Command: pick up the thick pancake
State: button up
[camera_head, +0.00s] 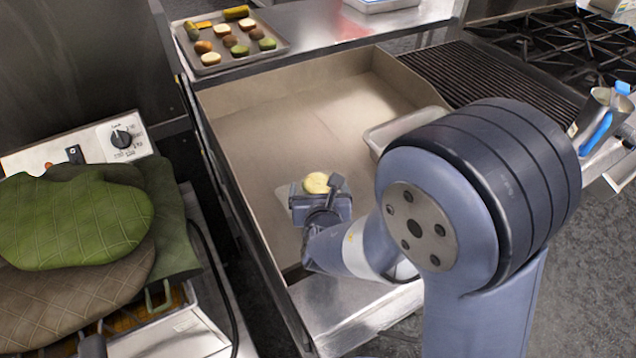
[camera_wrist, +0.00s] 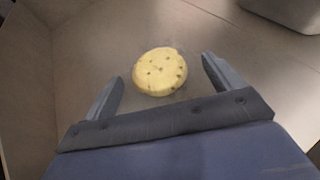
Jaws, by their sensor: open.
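The thick pancake (camera_head: 316,183) is a round, pale yellow disc lying flat on the griddle (camera_head: 290,125). In the wrist view the pancake (camera_wrist: 160,71) shows dark specks on its top. My gripper (camera_wrist: 164,86) is open, with one finger on each side of the pancake's near part. The fingers look apart from it, with a gap on both sides. In the head view my gripper (camera_head: 322,188) is just in front of the pancake and hides its near edge.
A metal pan (camera_head: 400,128) stands on the griddle to the right. Raised walls edge the griddle. A tray (camera_head: 268,55) with several small round food pieces sits at the back left. Green and brown quilted mitts (camera_head: 75,222) lie at the left. A grill and burners (camera_head: 560,45) are at the back right.

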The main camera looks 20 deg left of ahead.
aim_at(319, 190)
jog(key=shift+w+a, duration=0.1)
jog(key=shift+w, duration=0.1)
jog(key=shift+c, duration=0.2)
jog(key=c, duration=1.1)
notch_tip(319, 190, up, 10)
jog(key=p, duration=0.2)
